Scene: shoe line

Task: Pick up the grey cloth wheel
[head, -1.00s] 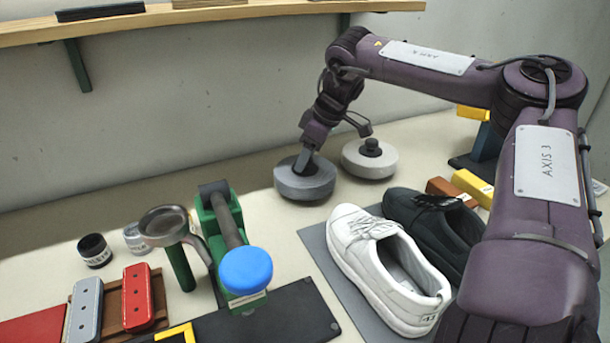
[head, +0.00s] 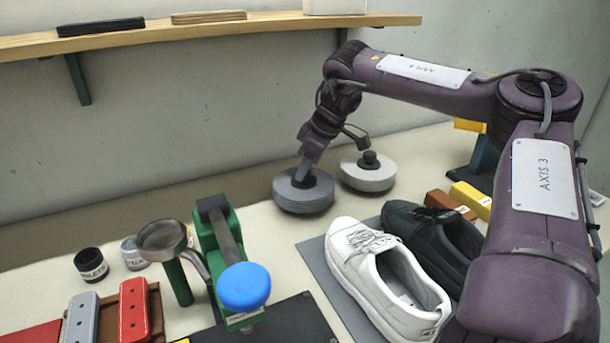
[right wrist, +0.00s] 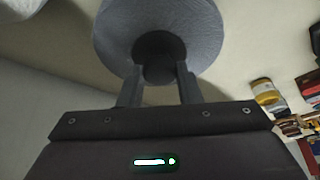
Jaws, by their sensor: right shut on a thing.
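The grey cloth wheel (head: 303,191) is a thick grey disc near the back of the table in the head view. My right gripper (head: 304,172) comes down from above and is shut on its dark central hub. In the right wrist view, the two fingers (right wrist: 158,88) close on the hub of the grey wheel (right wrist: 205,30). I cannot tell whether the wheel touches the table. A similar off-white wheel (head: 368,177) with a dark knob stands just right of it. My left gripper is not in view.
White shoe (head: 375,270) and dark shoe (head: 440,240) stand on a grey mat (head: 318,250) in front. A green stand with a blue knob (head: 244,287) is at front left. Jars (head: 91,264) and red and grey brushes are further left. A wooden shelf (head: 220,31) hangs above.

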